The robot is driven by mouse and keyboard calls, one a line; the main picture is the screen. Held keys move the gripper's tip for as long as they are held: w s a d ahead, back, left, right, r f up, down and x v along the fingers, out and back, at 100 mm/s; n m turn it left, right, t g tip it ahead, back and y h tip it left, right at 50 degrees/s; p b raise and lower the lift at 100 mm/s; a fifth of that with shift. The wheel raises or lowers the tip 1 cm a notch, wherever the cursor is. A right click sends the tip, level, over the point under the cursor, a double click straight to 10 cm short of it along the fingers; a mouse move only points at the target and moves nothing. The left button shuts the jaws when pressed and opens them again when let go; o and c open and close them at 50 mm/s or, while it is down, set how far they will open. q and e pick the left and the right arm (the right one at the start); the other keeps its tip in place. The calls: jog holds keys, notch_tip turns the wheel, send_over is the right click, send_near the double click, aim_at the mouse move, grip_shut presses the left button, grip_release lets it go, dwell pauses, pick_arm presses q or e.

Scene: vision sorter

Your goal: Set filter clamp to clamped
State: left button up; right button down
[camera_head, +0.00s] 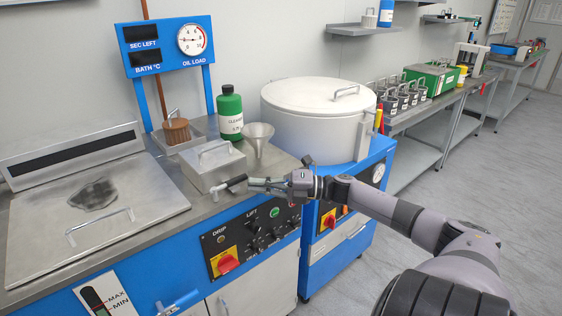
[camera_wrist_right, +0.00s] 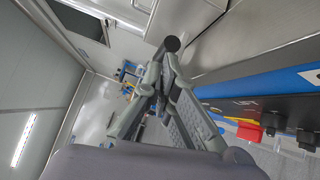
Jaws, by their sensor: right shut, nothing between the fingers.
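A metal box with a top handle (camera_head: 214,163) stands on the counter's front part, and a small lever with a black grip (camera_head: 237,182) sits at its front right edge. I take this lever to be the filter clamp; I cannot tell its setting. My right gripper (camera_head: 252,184) is shut and empty, its fingertips at or just beside the black grip. In the right wrist view the closed fingertips (camera_wrist_right: 163,56) meet just behind a round black knob end (camera_wrist_right: 172,44); whether they touch is unclear. My left gripper is not in view.
A funnel (camera_head: 257,140) and a green bottle (camera_head: 230,112) stand behind the box. A white round vessel (camera_head: 318,118) is to the right. A control panel with a red switch (camera_head: 224,262) is below the gripper. A lidded bath (camera_head: 90,200) lies left.

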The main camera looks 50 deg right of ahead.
jog(key=v, duration=1)
jog(key=shift+s+f, duration=0.2)
jog(key=shift+s, duration=0.2)
jog(key=s+d+f+m+h, duration=0.2)
jog(key=f+m+h, duration=0.2)
jog(key=f, duration=0.4)
jog(key=s+d+f+m+t+h+p, duration=0.1)
jog(key=d+f+m+h, duration=0.2)
jog(key=f+m, duration=0.3)
jog(key=s+d+f+m+h, duration=0.2)
jog(key=f+m+h, duration=0.15)
jog(key=f, duration=0.55)
jog(key=s+a+f+m+g+h+p, duration=0.1)
jog(key=s+a+f+m+g, duration=0.2)
jog(key=f, duration=0.5)
jog(key=s+a+f+m+g+h, duration=0.1)
jog(key=s+a+f+m+h, duration=0.2)
jog(key=f, duration=0.6)
jog(key=s+a+f+m+g+y, duration=0.1)
jog(key=s+a+f+m+g, duration=0.3)
jog(key=s+a+f, duration=0.75)
jog(key=s+a+f+m+g+y, duration=0.1)
jog(key=s+a+f+g, duration=0.2)
jog(key=s+a, duration=0.3)
jog(key=s+a+f+g+y+p, duration=0.1)
jog(key=s+a+f+g, duration=0.2)
jog(key=a, duration=1)
jog(key=s+f, duration=0.3)
jog(key=shift+m+g, duration=0.35)
jog(key=shift+g, duration=0.05)
